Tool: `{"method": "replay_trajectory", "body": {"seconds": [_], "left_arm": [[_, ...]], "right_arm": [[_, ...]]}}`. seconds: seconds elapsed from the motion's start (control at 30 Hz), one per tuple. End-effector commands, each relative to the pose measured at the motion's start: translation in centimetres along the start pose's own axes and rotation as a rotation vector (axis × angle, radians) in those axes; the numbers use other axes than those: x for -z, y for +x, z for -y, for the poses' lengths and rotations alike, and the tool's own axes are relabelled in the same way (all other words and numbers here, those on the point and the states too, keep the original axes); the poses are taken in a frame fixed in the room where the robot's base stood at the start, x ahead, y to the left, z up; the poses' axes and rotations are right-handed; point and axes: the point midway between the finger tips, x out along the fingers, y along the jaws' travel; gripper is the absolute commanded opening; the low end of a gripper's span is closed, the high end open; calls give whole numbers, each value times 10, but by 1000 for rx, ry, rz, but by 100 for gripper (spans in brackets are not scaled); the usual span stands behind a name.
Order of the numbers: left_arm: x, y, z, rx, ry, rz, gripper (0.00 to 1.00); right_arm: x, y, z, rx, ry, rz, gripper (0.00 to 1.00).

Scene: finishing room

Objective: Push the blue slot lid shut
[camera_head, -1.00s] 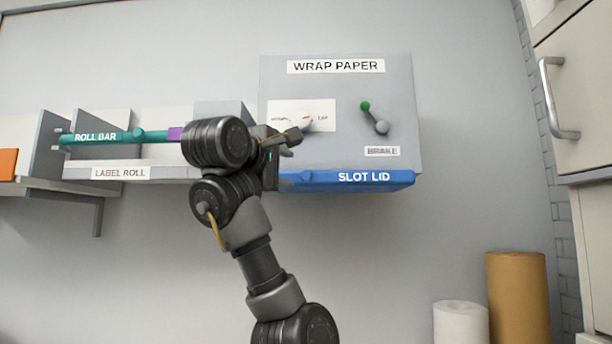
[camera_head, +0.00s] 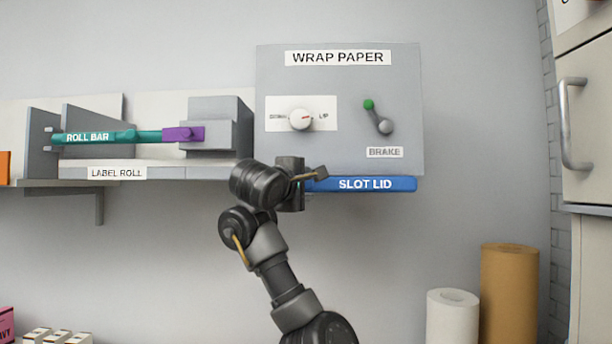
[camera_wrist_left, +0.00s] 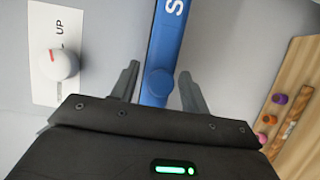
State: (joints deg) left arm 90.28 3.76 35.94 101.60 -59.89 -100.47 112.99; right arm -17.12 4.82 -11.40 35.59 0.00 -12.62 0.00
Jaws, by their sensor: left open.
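The blue slot lid (camera_head: 390,184) is a long bar along the bottom edge of the grey wrap paper panel (camera_head: 345,110). Its left end is hidden behind my left gripper (camera_head: 318,174). In the left wrist view the lid (camera_wrist_left: 168,45) runs between my two open fingers (camera_wrist_left: 160,88), with a round blue knob (camera_wrist_left: 158,82) on it. The fingers stand on either side of the lid with gaps showing, and hold nothing. I cannot tell how far the lid stands out from the panel. My right gripper is not in view.
The panel carries a white dial (camera_head: 301,120) and a brake lever (camera_head: 378,118). Left of it are the teal roll bar (camera_head: 100,137) with a purple block (camera_head: 183,134) and the label roll shelf (camera_head: 120,173). Paper rolls (camera_head: 508,295) stand lower right; a cabinet handle (camera_head: 573,125) is at right.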

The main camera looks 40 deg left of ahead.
Motion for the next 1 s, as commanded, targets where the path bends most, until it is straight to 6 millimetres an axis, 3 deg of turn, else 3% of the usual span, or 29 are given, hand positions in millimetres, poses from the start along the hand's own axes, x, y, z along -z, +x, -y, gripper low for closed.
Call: {"method": "replay_trajectory", "body": {"seconds": [0.3, 0.63, 0.83, 1.0], "left_arm": [[0, 1, 1, 0, 0, 0, 44], [0, 1, 1, 0, 0, 0, 1], [3, 10, -3, 5, 2, 0, 0], [16, 40, -6, 7, 5, 0, 0]], "right_arm": [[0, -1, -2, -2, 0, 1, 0], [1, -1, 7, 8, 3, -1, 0], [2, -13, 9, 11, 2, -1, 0], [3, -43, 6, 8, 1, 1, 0]]}}
